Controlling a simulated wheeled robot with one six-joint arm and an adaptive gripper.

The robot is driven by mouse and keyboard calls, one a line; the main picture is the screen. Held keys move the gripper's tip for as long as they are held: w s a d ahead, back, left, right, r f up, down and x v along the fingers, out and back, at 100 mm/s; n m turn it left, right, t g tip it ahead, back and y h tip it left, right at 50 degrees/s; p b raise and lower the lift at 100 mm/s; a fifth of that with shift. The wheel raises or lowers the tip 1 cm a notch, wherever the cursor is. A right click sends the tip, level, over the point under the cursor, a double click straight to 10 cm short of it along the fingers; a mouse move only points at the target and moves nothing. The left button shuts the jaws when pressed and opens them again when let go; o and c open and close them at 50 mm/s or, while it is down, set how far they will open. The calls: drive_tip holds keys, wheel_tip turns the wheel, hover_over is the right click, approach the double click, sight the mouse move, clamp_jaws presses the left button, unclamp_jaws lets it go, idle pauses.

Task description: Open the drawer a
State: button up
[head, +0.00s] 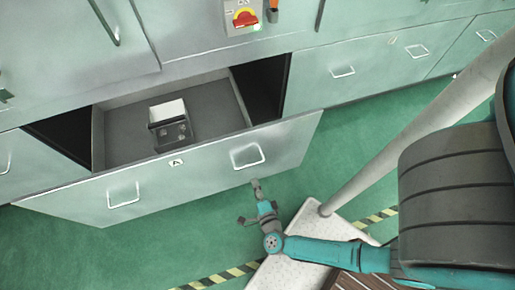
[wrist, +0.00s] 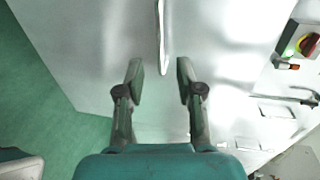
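Drawer a (head: 205,182), a wide grey-white front marked with an "A" label, stands pulled out from the cabinet, its inside showing. It has a left handle (head: 124,196) and a right handle (head: 247,156). My gripper (head: 256,185) is just in front of the drawer front, below the right handle. In the wrist view my gripper (wrist: 160,72) is open, with its two fingers apart and nothing held. A handle (wrist: 163,38) runs from the top edge to about between the fingertips; I cannot tell whether they touch it.
A small dark box with a white part (head: 170,122) sits inside the drawer. A red and yellow switch (head: 246,18) is on the cabinet above. Closed drawers stand to the right. The green floor (head: 160,245) in front is clear, with striped tape (head: 215,279).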

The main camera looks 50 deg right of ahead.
drive_tip(key=shift+s+a+r, duration=0.15)
drive_tip(key=shift+s+a, duration=0.15)
drive_tip(key=shift+s, duration=0.2)
idle(0.5)
